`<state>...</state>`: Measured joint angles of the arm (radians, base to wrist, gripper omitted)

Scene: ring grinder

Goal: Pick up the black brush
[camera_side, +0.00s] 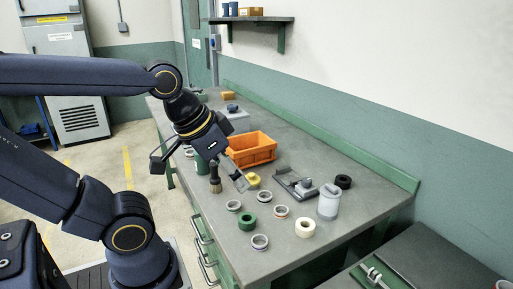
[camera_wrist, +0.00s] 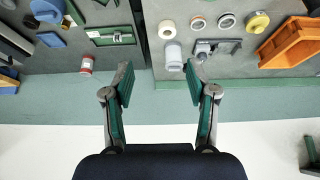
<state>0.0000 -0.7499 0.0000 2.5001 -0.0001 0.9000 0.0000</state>
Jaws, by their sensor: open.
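A dark upright piece with a brownish lower end (camera_side: 215,186) stands on the workbench near its front edge in the side view; it may be the black brush, but it is too small to be sure. My gripper (camera_side: 237,174) is above the bench, just right of this piece in the picture, and partly overlaps its surroundings. In the wrist view my gripper (camera_wrist: 158,78) is open with nothing between its fingers. I cannot make out the brush in the wrist view.
A green cylinder (camera_side: 201,164) stands behind the dark piece. A wall runs along the back.

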